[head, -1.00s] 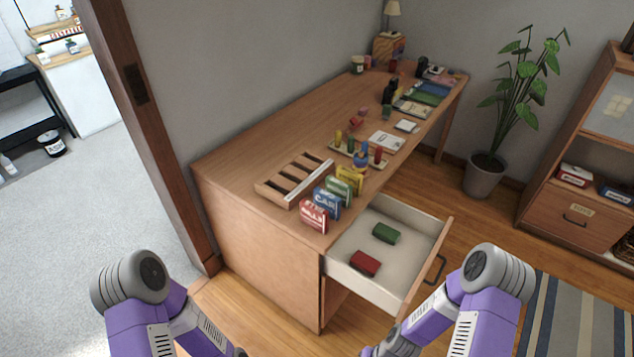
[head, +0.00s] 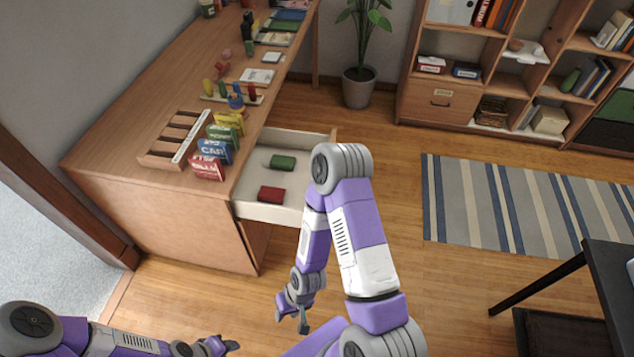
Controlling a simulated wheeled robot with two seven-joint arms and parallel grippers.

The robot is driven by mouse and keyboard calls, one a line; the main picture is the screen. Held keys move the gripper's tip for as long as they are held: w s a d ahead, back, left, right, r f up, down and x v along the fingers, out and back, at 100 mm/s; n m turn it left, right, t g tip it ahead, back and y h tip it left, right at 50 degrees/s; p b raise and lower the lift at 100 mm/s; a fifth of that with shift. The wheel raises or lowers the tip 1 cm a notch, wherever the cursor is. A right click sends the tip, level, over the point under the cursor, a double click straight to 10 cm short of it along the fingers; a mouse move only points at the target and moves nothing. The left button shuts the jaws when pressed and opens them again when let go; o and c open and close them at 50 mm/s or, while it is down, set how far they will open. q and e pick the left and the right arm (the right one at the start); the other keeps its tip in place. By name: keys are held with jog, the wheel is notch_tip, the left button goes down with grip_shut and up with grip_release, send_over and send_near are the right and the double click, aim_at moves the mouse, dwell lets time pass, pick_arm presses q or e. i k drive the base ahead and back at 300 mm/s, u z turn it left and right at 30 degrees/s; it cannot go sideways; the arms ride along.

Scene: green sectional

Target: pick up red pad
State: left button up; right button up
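The red pad (head: 271,194) lies in the open desk drawer (head: 270,213), near its front-left part in the head view. A green pad (head: 283,162) lies farther back in the same drawer. My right gripper (head: 303,322) hangs low over the wood floor, in front of and below the drawer, well apart from the red pad. Its fingers are small and seen from above, so I cannot tell its opening. My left gripper (head: 228,345) is at the bottom edge, over the floor, away from the desk. Its opening is also unclear.
The desk (head: 125,133) holds several small boxes, a wooden slotted tray (head: 163,155) and pegs near the drawer. My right forearm passes close to the drawer's right side. A striped rug (head: 530,205) and a dark table (head: 612,275) are at right. Floor between is clear.

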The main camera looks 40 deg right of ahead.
aim_at(268, 194)
jog(key=u, duration=0.45)
jog(key=k, duration=1.05)
jog(key=z, duration=0.65)
jog(key=i, duration=0.85)
jog(key=z, duration=0.75)
jog(key=i, duration=0.4)
jog(key=z, duration=0.05)
